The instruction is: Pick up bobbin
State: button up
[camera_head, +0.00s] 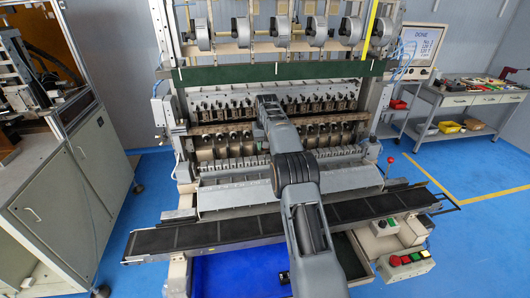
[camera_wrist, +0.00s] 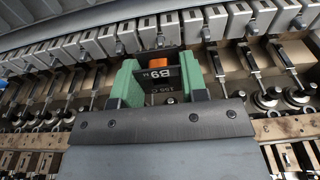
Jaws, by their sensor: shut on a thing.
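The bobbin (camera_wrist: 158,72) shows in the wrist view as a dark piece with an orange part and an upside-down "B9" marking. My gripper (camera_wrist: 160,78) has green fingers, one on each side of the bobbin, and is shut on it. They are in front of a row of grey blocks of the winder. Whether the bobbin still touches the machine, I cannot tell. In the head view my arm reaches into the middle of the coil winder (camera_head: 225,105), and the gripper and bobbin are hidden behind it.
Grey blocks (camera_wrist: 265,15) line the machine close beyond the gripper, with metal spindles (camera_wrist: 265,95) on both sides. A black ledge (camera_head: 200,233) runs along the machine's front. A cabinet (camera_head: 65,200) stands left, and a tool cart (camera_head: 465,100) stands at the back right.

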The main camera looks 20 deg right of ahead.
jog(key=s+a+r+b, duration=0.3)
jog(key=s+r+b, duration=0.2)
jog(key=s, duration=0.6)
notch_tip(320, 180, up, 2)
jog(key=shift+s+r, duration=0.15)
